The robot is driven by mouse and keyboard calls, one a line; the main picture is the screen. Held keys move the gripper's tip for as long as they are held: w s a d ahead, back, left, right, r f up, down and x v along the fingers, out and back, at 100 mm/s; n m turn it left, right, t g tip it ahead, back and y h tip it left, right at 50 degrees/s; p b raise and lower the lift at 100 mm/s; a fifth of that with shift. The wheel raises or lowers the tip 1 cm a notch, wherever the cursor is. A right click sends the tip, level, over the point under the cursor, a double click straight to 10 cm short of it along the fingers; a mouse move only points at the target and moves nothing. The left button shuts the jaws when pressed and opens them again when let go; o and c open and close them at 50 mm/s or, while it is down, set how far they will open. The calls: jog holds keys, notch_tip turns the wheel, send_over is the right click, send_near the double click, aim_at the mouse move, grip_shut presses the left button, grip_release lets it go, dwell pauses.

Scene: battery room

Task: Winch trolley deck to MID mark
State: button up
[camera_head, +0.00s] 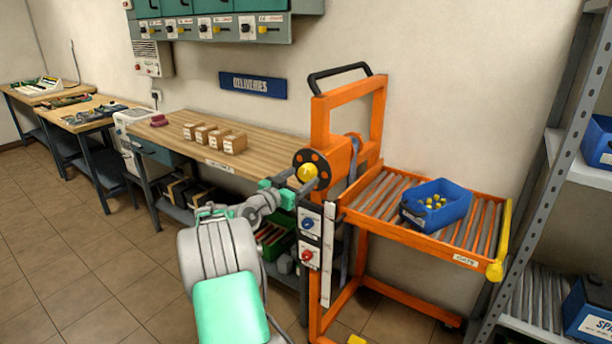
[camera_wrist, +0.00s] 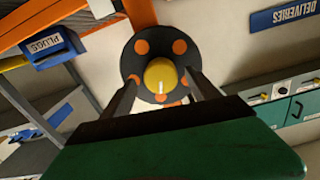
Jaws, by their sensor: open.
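The orange trolley (camera_head: 320,130) stands in the middle right, with a black push handle on top. Its roller deck (camera_head: 385,232) carries a blue bin (camera_head: 440,210) with small yellow items. The winch wheel, a black disc with orange spots, has a yellow knob (camera_head: 308,172). In the wrist view the knob (camera_wrist: 160,76) sits between my fingers, in front of the winch wheel (camera_wrist: 137,60). My gripper (camera_wrist: 158,85) is open, a finger on each side of the knob; contact cannot be told. A white scale strip (camera_head: 328,255) runs down the post; its marks are too small to read.
A blue and a red knob (camera_head: 308,255) sit on panels below the wheel. The bench (camera_head: 185,140) with several small boxes stands left behind the trolley. A grey shelf rack (camera_head: 545,180) is close on the right. Tiled floor at left is clear.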

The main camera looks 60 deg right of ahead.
aim_at(304, 175)
jog(key=d, duration=0.3)
jog(key=shift+s+d, duration=0.25)
jog(key=shift+c, duration=0.2)
jog(key=c, duration=1.3)
